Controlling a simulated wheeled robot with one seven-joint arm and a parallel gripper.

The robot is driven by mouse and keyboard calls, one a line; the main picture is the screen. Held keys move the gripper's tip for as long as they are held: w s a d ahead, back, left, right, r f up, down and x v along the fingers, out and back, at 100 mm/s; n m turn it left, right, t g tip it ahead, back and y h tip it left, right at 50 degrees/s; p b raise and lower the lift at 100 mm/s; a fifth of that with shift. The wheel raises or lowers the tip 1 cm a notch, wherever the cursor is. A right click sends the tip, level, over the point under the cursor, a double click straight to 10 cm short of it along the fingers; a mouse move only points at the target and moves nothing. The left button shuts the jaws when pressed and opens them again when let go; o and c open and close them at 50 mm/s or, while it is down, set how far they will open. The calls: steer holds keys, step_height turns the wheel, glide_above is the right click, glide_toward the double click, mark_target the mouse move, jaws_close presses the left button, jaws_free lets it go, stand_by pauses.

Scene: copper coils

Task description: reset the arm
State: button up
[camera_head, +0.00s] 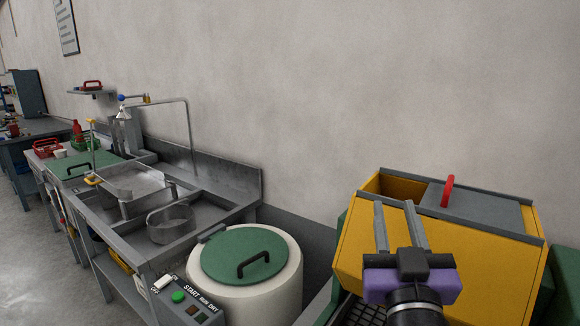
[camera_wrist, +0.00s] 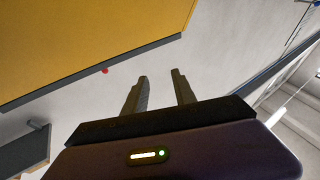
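My gripper (camera_head: 397,226) is at the lower right in the head view, in front of the yellow box. Its two grey fingers point up and stand apart with nothing between them. In the wrist view the fingers (camera_wrist: 160,88) are also apart and empty, with the pale wall behind them. The purple gripper body shows below the fingers in both views. I cannot tell how far the fingers are from the box's front face.
A yellow box (camera_head: 475,262) with a grey lid (camera_head: 480,207) and red handle (camera_head: 447,191) is close to my gripper. A white drum (camera_head: 285,285) with a green lid (camera_head: 240,248), a control panel (camera_head: 190,303) and a metal sink bench (camera_head: 225,190) stand left. Grey floor (camera_head: 30,260) is free at far left.

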steer(key=s+f+n+g+y, duration=0.1)
steer(key=s+f+n+y, duration=0.35)
steer(key=s+f, duration=1)
steer(key=s+d+f+m+g, duration=0.1)
steer(key=s+f, duration=0.3)
steer(key=s, duration=0.4)
steer(key=s+d+f+m+g+h, duration=0.1)
steer(key=s+f+g, duration=0.2)
steer(key=s, duration=0.6)
steer(key=s+d+f+m+g, duration=0.1)
steer(key=s+f+m, duration=0.1)
steer(key=s+f, duration=0.5)
steer(key=shift+s+d+f+g, duration=0.15)
steer(key=shift+s+d+g, duration=0.25)
steer(key=shift+s, duration=0.25)
